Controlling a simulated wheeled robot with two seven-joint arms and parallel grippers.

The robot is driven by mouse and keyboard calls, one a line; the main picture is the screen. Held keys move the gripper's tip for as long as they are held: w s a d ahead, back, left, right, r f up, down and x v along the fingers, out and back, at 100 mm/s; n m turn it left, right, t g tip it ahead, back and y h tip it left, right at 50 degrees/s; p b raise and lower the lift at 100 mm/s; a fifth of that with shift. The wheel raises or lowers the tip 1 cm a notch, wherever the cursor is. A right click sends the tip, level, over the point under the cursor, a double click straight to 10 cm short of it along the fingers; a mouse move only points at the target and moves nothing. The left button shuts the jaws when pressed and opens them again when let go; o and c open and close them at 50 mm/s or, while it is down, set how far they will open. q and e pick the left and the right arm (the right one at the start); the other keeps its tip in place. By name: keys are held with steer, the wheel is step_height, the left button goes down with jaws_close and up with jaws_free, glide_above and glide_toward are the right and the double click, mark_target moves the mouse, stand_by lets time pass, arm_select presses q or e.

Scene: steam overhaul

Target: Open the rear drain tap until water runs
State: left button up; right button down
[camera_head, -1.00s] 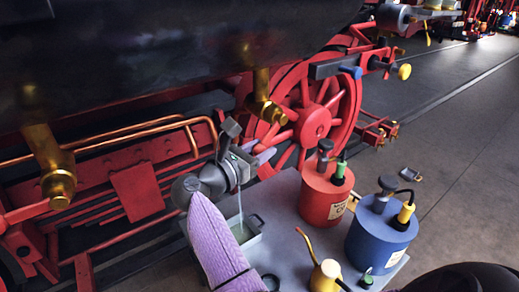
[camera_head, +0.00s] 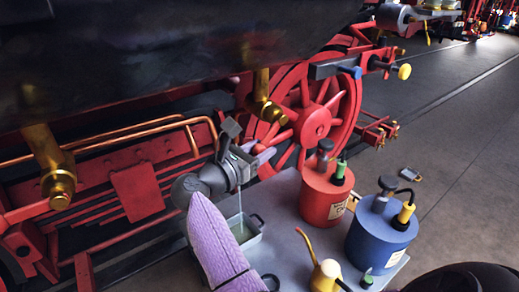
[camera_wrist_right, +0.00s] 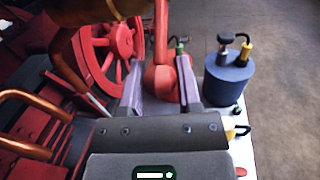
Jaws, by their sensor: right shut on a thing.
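Two brass drain taps hang under the dark boiler: a left one (camera_head: 58,185) and one nearer the red wheel, the rear one (camera_head: 264,108). My right gripper (camera_head: 262,157) is beside and below the rear tap. In the right wrist view, its fingers (camera_wrist_right: 160,92) stand on both sides of a red lever-like piece (camera_wrist_right: 160,30) and are shut on it. The exact contact is partly hidden. A thin pale stream, looking like water (camera_head: 240,204), drops behind my wrist to a grey tray (camera_head: 254,243). My left gripper is not in view.
A red can (camera_head: 325,200) and a blue can (camera_head: 378,235) stand on a grey surface (camera_head: 290,240) near my right arm, with a yellow oil can (camera_head: 326,274) in front. The red wheel (camera_head: 316,122) is close behind. Open floor (camera_head: 450,130) lies to the right.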

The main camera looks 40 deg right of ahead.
steer(key=shift+d+f+b, duration=0.1)
steer(key=shift+f+b, duration=0.15)
steer(key=shift+b, duration=0.15)
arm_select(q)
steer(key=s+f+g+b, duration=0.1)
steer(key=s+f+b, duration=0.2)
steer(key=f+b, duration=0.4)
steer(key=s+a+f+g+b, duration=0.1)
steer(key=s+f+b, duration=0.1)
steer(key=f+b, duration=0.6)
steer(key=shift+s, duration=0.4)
arm_select(e)
steer(key=d+n+t+h, duration=0.1)
steer(key=h, duration=0.2)
steer(key=d+f+n+t+h, duration=0.1)
steer(key=d+h, duration=0.1)
steer(key=h, duration=0.1)
steer(key=d+f+n+t+h, duration=0.1)
steer(key=d+h, duration=0.1)
steer(key=shift+s+d+h, duration=0.2)
steer(key=shift+s+h, duration=0.1)
steer(key=shift+h, duration=0.1)
steer(key=shift+r, duration=0.1)
